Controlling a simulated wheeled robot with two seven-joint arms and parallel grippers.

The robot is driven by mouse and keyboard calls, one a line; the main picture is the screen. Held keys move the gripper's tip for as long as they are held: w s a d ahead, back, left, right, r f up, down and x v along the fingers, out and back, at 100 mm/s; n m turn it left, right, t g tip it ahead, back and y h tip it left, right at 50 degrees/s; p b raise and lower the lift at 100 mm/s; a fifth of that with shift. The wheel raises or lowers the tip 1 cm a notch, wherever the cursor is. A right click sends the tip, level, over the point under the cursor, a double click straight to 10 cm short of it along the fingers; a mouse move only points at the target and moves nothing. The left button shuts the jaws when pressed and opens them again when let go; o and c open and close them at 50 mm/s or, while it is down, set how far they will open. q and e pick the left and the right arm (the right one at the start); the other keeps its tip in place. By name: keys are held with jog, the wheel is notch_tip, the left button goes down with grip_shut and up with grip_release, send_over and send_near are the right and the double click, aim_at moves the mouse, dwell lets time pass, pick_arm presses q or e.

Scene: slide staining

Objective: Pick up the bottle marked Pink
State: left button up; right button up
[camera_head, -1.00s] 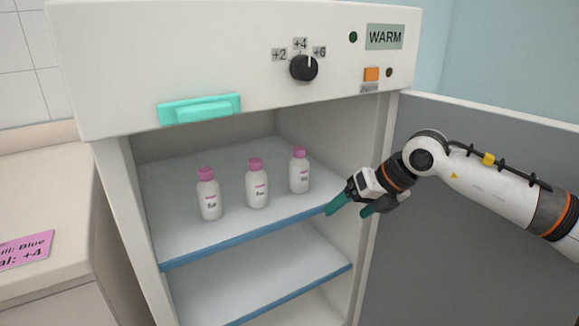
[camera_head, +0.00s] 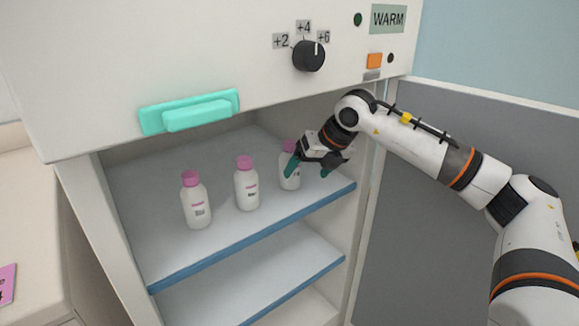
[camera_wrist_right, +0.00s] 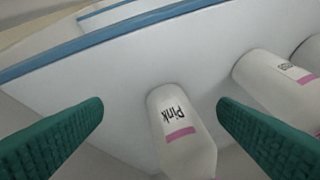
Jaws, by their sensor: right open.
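Three white bottles with pink caps stand in a row on the upper shelf. The right-hand bottle (camera_head: 289,180) is partly hidden by my right gripper (camera_head: 308,169). In the right wrist view the bottle marked Pink (camera_wrist_right: 182,130) shows its label between the two green fingers of my right gripper (camera_wrist_right: 163,112). The fingers are open on either side of it, and I cannot tell contact. The middle bottle (camera_head: 246,186) and left bottle (camera_head: 196,203) stand to the left. Another bottle (camera_wrist_right: 280,85) shows at the right of the wrist view. My left gripper is not in view.
The upper shelf (camera_head: 150,250) has a blue front edge, with a lower shelf (camera_head: 270,280) below. The cabinet top front carries a turquoise handle (camera_head: 190,110) and a black dial (camera_head: 308,56). A grey panel (camera_head: 430,200) stands at the right.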

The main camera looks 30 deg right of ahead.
aim_at(295, 188)
jog(key=w, duration=0.2)
jog(key=w+a, duration=0.1)
jog(key=w, duration=0.1)
jog(key=shift+a, duration=0.15)
jog(key=shift+w+a+f, duration=0.1)
jog(key=shift+w+f, duration=0.4)
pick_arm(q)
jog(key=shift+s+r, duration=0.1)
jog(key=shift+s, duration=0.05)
pick_arm(e)
jog(key=shift+s, duration=0.1)
jog(key=c, duration=1.3)
